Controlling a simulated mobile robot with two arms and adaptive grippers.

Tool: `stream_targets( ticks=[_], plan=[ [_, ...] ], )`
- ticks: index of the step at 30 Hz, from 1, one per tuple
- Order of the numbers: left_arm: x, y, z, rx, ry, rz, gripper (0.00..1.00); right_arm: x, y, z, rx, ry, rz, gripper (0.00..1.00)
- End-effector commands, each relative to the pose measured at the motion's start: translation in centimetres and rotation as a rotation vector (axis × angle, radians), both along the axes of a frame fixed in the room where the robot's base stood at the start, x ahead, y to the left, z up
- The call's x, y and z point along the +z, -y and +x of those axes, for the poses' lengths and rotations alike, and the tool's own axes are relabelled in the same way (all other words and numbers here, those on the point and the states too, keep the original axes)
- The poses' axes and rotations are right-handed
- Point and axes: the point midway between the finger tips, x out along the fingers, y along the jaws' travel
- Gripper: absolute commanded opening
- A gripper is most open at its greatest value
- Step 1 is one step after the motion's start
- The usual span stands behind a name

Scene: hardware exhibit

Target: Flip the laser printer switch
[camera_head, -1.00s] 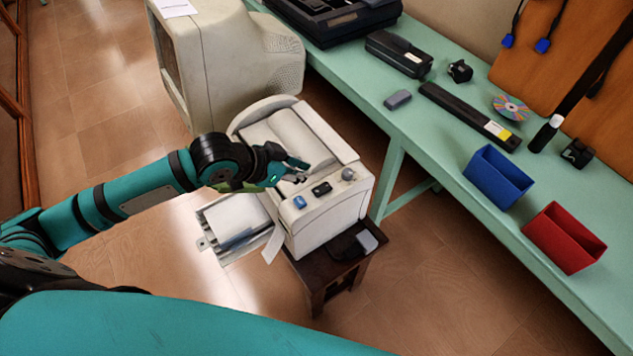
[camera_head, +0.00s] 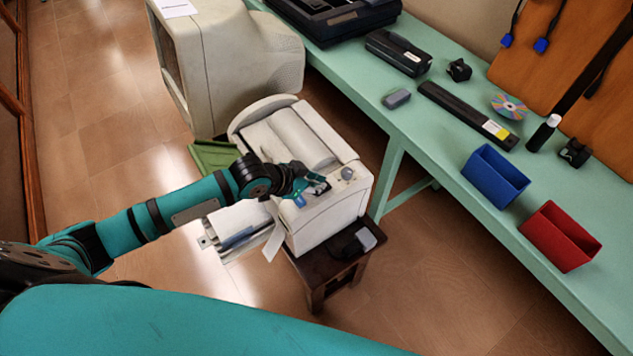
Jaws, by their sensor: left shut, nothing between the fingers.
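The white laser printer (camera_head: 335,213) stands on a small dark wooden stool (camera_head: 318,276). Its front panel carries a blue button (camera_head: 299,201), mostly behind my gripper, and a grey round knob (camera_head: 347,173). The black rocker switch (camera_head: 321,187) is largely covered by my left gripper. My left gripper (camera_head: 314,186) is shut and empty, with its fingertips over the panel at the switch. I cannot tell whether the fingertips touch the switch or which way it is set. My right gripper is not in view.
A green bench (camera_head: 425,132) runs along the right, holding a blue bin (camera_head: 495,178), a red bin (camera_head: 560,238) and several small devices. A large beige monitor (camera_head: 225,65) stands behind the printer. Floor is clear at left.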

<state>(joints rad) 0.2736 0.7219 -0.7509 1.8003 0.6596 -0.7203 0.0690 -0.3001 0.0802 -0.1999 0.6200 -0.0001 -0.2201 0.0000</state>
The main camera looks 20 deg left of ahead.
Motion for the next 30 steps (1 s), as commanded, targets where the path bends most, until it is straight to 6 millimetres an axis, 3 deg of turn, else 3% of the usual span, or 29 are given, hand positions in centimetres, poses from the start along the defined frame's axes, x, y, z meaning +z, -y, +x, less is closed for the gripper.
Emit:
stream_targets(
  ticks=[4, 6, 30],
  plan=[
    [-1.3, -0.2, -0.3, -0.001, 0.042, -0.036, 0.00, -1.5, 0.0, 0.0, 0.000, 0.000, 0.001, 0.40],
    [-0.5, -0.1, -0.1, -0.001, 0.052, -0.041, 0.00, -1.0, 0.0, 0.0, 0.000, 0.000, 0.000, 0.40],
    [0.0, 0.8, 1.0, 0.000, 0.049, -0.040, 0.00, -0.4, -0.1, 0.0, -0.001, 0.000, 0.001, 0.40]
  ],
)
